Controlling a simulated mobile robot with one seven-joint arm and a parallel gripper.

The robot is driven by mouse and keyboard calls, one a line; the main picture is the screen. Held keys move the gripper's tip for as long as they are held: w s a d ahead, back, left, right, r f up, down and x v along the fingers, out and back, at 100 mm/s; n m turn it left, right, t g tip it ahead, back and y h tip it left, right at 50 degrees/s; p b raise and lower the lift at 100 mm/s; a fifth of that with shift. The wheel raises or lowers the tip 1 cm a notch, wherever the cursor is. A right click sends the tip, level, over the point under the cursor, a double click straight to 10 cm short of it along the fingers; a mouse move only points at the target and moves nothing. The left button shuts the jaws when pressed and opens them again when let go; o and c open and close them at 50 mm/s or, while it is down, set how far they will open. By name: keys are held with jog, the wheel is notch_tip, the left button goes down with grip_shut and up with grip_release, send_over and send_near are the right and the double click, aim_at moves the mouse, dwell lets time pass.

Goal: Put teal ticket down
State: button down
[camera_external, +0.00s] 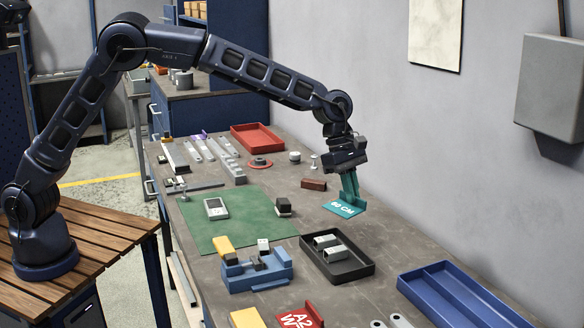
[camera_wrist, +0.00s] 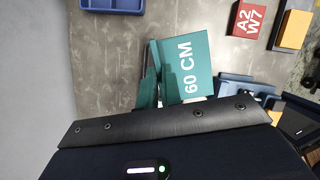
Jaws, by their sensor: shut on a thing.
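The teal ticket (camera_external: 345,208) is a flat teal piece marked "60 CM" with an upright teal part. It is at the right side of the workbench in the external view, at or just above the surface; I cannot tell if it touches. My gripper (camera_external: 347,172) points down over it and is shut on its upright part. In the wrist view, the ticket (camera_wrist: 188,68) lies in front of my gripper (camera_wrist: 153,85), its lettering facing the camera. The fingers partly hide the upright part.
A brown block (camera_external: 313,184) is left of the ticket. A green mat (camera_external: 205,238) lies left. Bare bench (camera_external: 400,240) surrounds the ticket's right side.

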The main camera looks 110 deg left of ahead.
jog(key=s+a+n+y, duration=0.2)
jog(key=s+a+n, duration=0.5)
jog(key=s+a, duration=1.2)
jog(key=s+a+n+y, duration=0.2)
jog(key=s+a+n, duration=0.2)
jog(key=s+a, duration=0.5)
jog(key=s+a+n+y, duration=0.1)
jog(key=s+a+n, duration=0.2)
jog(key=s+a, duration=0.65)
jog(key=shift+g, duration=0.3)
jog(key=d+f, duration=0.1)
jog(key=f, duration=0.5)
jog(key=s+d+f, duration=0.1)
jog(key=f, duration=0.5)
jog(key=s+f, duration=0.1)
jog(key=f, duration=0.6)
jog(key=shift+s+d, duration=0.25)
jog(key=shift+d, duration=0.15)
jog(key=shift+f, duration=0.35)
jog(key=c, duration=1.9)
grip_release()
jog(key=shift+c, duration=0.2)
jog(key=o, duration=0.4)
jog(key=shift+c, duration=0.2)
jog(key=shift+r, duration=0.1)
